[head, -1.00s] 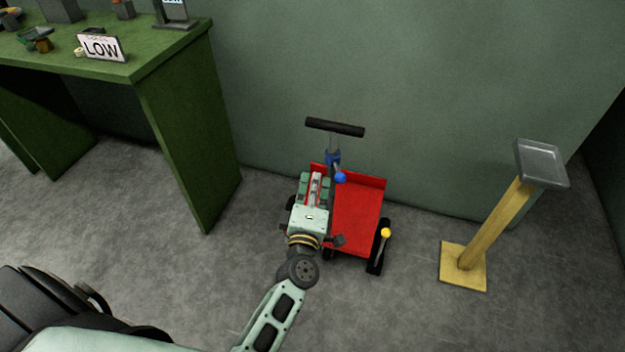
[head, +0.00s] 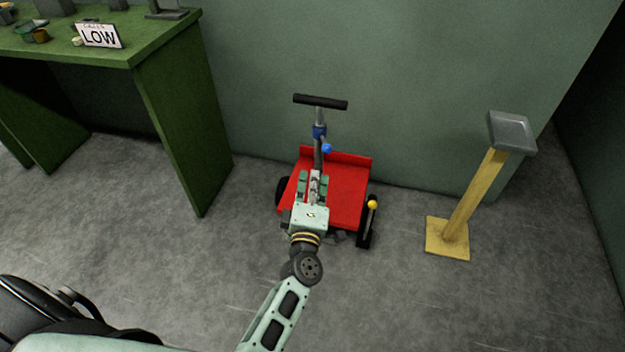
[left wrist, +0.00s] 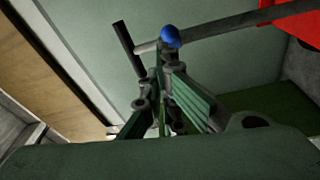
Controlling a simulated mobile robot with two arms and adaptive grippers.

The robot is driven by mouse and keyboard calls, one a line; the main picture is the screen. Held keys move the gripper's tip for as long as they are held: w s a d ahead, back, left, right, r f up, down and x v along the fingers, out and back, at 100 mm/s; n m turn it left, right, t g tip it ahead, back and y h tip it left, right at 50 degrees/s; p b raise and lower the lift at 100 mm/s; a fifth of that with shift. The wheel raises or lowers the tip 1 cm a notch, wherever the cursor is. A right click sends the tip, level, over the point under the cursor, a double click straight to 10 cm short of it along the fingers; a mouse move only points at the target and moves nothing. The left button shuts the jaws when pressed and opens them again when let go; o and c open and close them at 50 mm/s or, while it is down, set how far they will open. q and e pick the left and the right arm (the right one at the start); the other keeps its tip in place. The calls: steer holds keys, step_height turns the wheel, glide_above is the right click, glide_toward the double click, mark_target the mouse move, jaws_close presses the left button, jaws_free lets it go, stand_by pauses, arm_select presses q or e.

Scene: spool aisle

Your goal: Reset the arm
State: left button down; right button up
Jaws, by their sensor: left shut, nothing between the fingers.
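My left gripper (head: 316,180) is shut and empty. In the head view it is in front of the red cart (head: 345,190), over its bed, pointing toward the cart's upright post. The post carries a black crossbar handle (head: 320,102) and a blue knob (head: 327,148). In the left wrist view the closed fingers (left wrist: 163,118) rise in the middle, with the blue knob (left wrist: 171,36) and the black handle (left wrist: 128,48) beyond their tips. I cannot tell whether the fingers touch the post. My right gripper is not in view.
A yellow lever knob (head: 372,204) stands at the cart's right wheel. A yellow post with a grey tray (head: 511,131) stands to the right. A green table (head: 150,45) with a LOW sign (head: 100,36) is at the left. Grey floor (head: 380,300) in front is clear.

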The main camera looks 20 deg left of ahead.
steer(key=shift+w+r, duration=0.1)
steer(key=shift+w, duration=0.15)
